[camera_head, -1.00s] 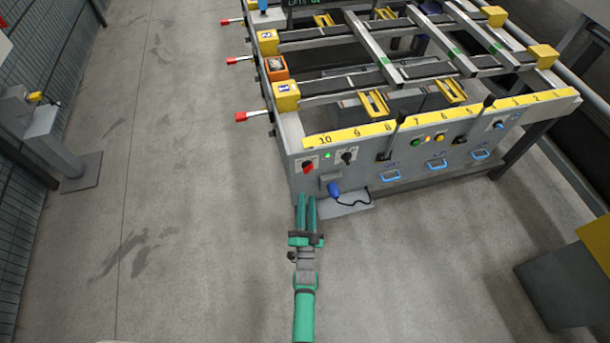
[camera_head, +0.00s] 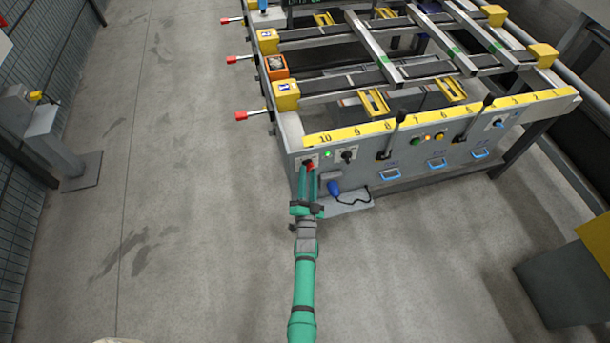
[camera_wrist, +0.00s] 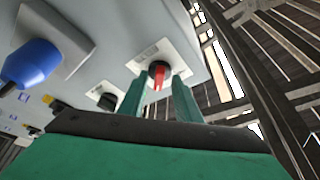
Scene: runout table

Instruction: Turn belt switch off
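A red rotary switch (camera_head: 309,166) sits on a pale plate at the left end of the table's front panel. It also shows in the wrist view (camera_wrist: 158,74), its red handle roughly in line with the fingers. A black rotary switch (camera_head: 347,156) is to its right, beside a lit green lamp (camera_head: 328,154). In the wrist view the black switch (camera_wrist: 107,100) is left of the red one. The labels are too small to read. My gripper (camera_head: 307,174) is open, its green fingers on either side of the red switch and apart from its handle; exact fingertip depth is unclear.
A blue plug-like part (camera_head: 333,188) with a black cable sticks out just right of my gripper, and is large in the wrist view (camera_wrist: 32,63). Levers (camera_head: 394,137) and blue handles (camera_head: 390,176) lie farther right.

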